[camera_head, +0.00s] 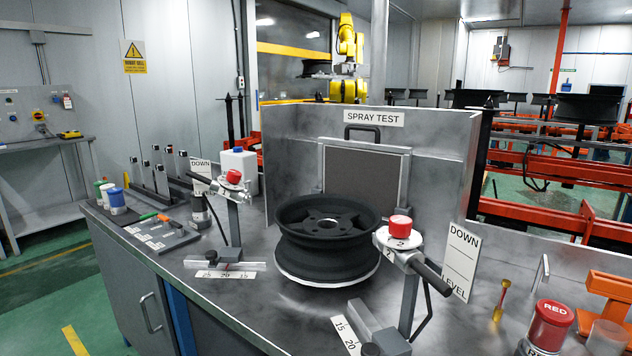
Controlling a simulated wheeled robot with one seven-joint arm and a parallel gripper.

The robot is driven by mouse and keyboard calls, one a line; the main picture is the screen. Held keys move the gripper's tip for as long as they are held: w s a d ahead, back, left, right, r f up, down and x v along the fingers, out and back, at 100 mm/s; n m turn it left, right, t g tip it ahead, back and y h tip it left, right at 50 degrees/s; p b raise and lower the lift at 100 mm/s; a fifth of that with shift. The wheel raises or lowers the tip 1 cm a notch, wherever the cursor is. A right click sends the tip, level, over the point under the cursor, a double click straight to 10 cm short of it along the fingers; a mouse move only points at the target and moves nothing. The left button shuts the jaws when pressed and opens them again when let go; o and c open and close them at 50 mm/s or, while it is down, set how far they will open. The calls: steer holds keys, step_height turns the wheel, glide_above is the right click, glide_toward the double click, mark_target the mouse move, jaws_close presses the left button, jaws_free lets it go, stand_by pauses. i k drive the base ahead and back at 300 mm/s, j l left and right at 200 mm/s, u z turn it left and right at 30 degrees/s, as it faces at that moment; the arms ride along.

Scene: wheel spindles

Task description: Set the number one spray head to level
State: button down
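Two spray heads stand on the bench either side of a black wheel (326,238). The left spray head (222,187) has a red knob (234,177) and sits on a post with a dark base. Its number is too small to read. Its body slopes slightly down to the right in the picture, toward the wheel. A white DOWN placard (201,170) stands behind it, its lower part hidden. The right spray head (410,258) has a red knob (400,226) and a label that seems to read 2. A DOWN and LEVEL placard (461,262) stands beside it. My gripper is not in view.
A grey SPRAY TEST booth (290,165) stands behind the wheel. Scale strips (226,274) lie by the spray stands. A RED paint can (548,325) and an orange stand (607,298) are at right. A tool tray (160,232) and lidded jars (115,200) are at left.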

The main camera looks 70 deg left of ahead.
mark_target(237, 192)
steer(key=u, duration=2.2)
